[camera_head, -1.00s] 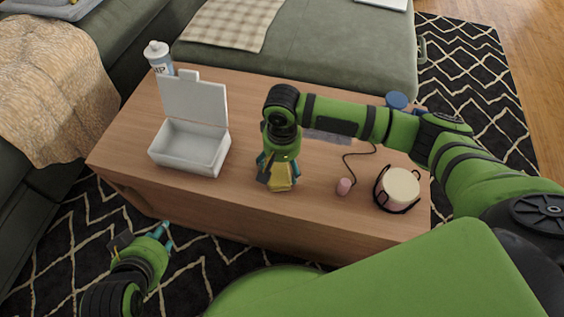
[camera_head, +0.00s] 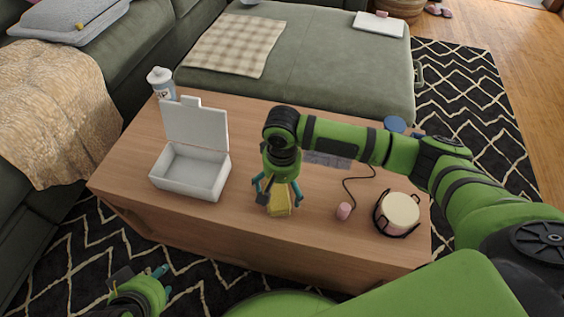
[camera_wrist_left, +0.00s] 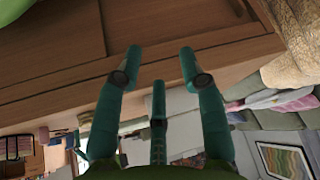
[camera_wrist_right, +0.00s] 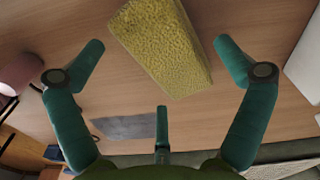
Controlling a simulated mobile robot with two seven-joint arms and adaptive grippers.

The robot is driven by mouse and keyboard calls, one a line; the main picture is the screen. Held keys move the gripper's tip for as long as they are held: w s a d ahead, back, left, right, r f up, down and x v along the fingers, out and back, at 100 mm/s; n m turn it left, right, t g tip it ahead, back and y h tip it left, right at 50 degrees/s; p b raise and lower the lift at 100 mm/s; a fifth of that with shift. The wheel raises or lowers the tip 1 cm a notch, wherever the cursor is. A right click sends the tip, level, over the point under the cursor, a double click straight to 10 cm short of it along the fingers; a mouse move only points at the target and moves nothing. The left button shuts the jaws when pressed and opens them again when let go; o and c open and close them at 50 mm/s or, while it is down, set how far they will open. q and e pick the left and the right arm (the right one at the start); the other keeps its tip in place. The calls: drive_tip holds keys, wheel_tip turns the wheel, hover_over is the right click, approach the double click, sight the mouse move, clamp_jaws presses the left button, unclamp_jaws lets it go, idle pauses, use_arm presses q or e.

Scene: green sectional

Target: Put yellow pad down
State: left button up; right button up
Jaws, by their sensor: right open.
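The yellow pad (camera_head: 279,200) rests on the wooden coffee table (camera_head: 240,222) near its front edge. My right gripper (camera_head: 278,198) is above it with its fingers spread on either side. In the right wrist view the yellow pad (camera_wrist_right: 160,45) lies beyond and between the open fingertips of my right gripper (camera_wrist_right: 160,50), with gaps to both fingers. My left gripper (camera_head: 165,280) is low in front of the table, at the lower left. In the left wrist view my left gripper (camera_wrist_left: 160,55) has its fingers apart with nothing between them.
An open white box (camera_head: 188,170) and a bottle (camera_head: 161,84) stand on the left of the table. A round lidded container (camera_head: 400,212), a small pink object (camera_head: 344,211) with a cord, and a grey flat piece (camera_head: 327,159) are on the right. Bare tabletop lies between.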

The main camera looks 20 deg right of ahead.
sight(282, 189)
wheel_tip(282, 189, up, 3)
drive_tip(key=shift+r+p, duration=0.1)
drive_tip(key=shift+p, duration=0.5)
use_arm(q)
drive_tip(key=s+a+f+g+p, duration=0.1)
drive_tip(key=s+f+g+p, duration=0.1)
drive_tip(key=f, duration=0.8)
drive_tip(key=shift+s+f+g+y+p, duration=0.25)
drive_tip(key=shift+s+g+y+p, duration=0.1)
drive_tip(key=shift+s+g, duration=0.35)
use_arm(e)
wheel_tip(282, 189, up, 7)
drive_tip(key=shift+r, duration=0.2)
use_arm(q)
drive_tip(key=shift+s+a, duration=0.15)
